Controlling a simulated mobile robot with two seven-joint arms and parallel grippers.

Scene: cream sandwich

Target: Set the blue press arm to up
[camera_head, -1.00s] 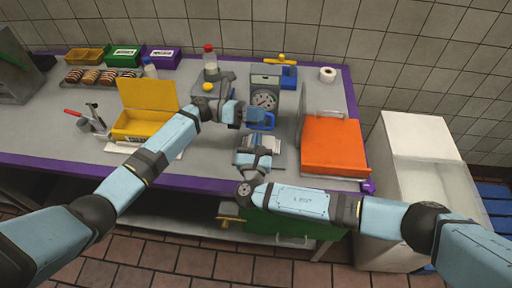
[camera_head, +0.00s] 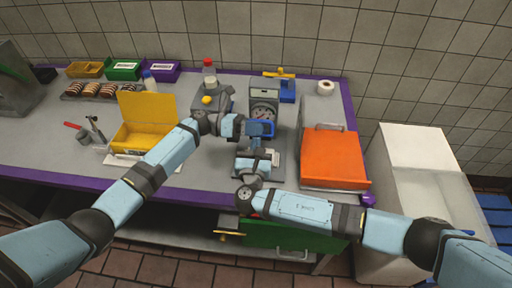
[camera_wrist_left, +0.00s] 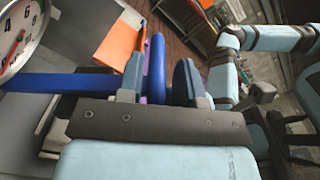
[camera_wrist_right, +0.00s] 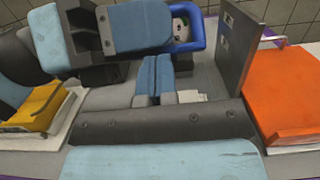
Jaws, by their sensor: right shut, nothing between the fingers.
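The blue press arm (camera_head: 270,129) is a blue loop in front of the round dial (camera_head: 264,113) of the grey press. In the left wrist view one blue bar (camera_wrist_left: 50,83) runs from beside the dial, and a crossbar (camera_wrist_left: 156,70) lies between the fingers of my left gripper (camera_wrist_left: 160,80). A gap shows between the crossbar and the dark finger, so the gripper looks open around it. In the right wrist view the loop (camera_wrist_right: 197,45) stands beyond my right gripper (camera_wrist_right: 154,78), whose fingers are together and empty, below and in front of the loop.
An orange box (camera_head: 334,158) with a grey upright panel (camera_head: 322,112) stands right of the press. An open yellow box (camera_head: 140,137) is on the left. A blue device with a yellow lever (camera_head: 287,90) and a red-capped bottle (camera_head: 209,68) stand behind. Both arms are close together.

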